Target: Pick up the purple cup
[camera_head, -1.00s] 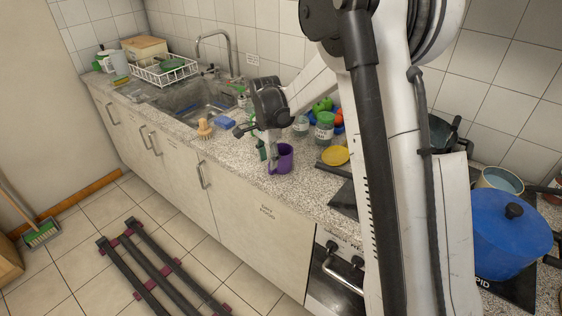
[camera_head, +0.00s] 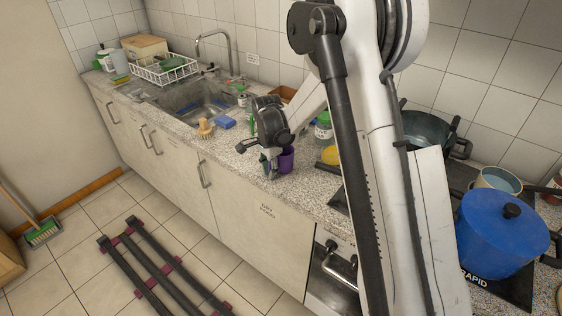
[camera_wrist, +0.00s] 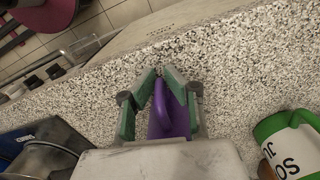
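The purple cup (camera_head: 286,160) stands on the speckled counter near its front edge, partly hidden by my gripper. My gripper (camera_head: 270,168) is low over the counter at the cup's left side. In the wrist view, the cup (camera_wrist: 179,118) and its handle show between the two green fingers of my gripper (camera_wrist: 160,76). The fingers are apart, one on each side of the visible purple part. I cannot tell whether either finger touches the cup.
A yellow item (camera_head: 331,155) and a green-lidded jar (camera_head: 323,131) stand behind the cup, partly hidden by my arm. A blue pot (camera_head: 503,232) is on the hob at right. The counter front edge is close.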

